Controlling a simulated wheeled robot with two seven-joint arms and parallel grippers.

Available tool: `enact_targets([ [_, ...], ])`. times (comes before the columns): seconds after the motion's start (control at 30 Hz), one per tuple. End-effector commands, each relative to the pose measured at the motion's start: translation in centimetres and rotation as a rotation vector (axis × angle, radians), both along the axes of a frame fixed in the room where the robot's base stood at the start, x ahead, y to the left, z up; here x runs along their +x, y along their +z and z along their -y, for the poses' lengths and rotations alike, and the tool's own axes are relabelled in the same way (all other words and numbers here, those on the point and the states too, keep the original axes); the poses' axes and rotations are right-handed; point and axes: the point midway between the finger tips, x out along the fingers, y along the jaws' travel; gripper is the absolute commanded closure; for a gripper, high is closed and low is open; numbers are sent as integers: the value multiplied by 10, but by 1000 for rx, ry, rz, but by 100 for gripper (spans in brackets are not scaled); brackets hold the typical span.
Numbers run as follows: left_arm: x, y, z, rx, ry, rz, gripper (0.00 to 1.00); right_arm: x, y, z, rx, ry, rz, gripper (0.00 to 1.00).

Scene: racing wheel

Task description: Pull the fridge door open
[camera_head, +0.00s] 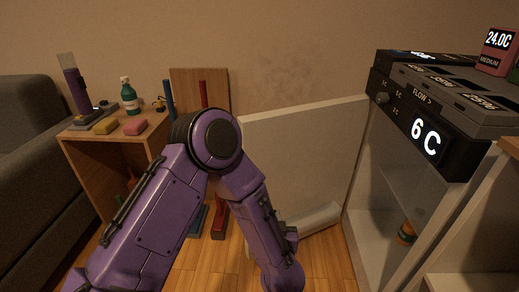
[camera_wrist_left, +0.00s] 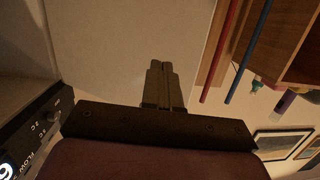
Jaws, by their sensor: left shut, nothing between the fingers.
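The fridge (camera_head: 372,205) stands at the right in the head view, with a dark control panel (camera_head: 425,135) reading 6 C. Its pale door (camera_head: 300,150) stands swung wide open, leaving the interior visible. The door's inner face and a low ledge face the head camera. My left arm reaches in front of the door, and its gripper is out of sight in the head view. In the left wrist view my left gripper (camera_wrist_left: 163,72) is shut and empty, with the pale door panel (camera_wrist_left: 110,45) behind it. I cannot tell whether the fingers touch it. My right gripper is not in view.
A wooden shelf unit (camera_head: 85,155) at the left holds a green bottle (camera_head: 129,96), sponges and a purple item. A dark sofa (camera_head: 30,170) is farther left. Red and blue poles stand behind my arm. An orange-marked item (camera_head: 406,232) sits inside the fridge.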

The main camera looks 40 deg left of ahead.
Motion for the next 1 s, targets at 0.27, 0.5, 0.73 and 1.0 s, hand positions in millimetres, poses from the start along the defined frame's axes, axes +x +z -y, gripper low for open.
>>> enact_targets([
  [0.27,14,154,-4,92,399,170,100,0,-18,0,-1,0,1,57],
  [0.5,25,158,-31,91,428,161,100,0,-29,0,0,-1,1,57],
  [0.73,51,156,-76,90,429,162,100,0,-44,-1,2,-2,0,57],
  [1.0,75,156,-117,93,426,160,100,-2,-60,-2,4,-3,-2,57],
])
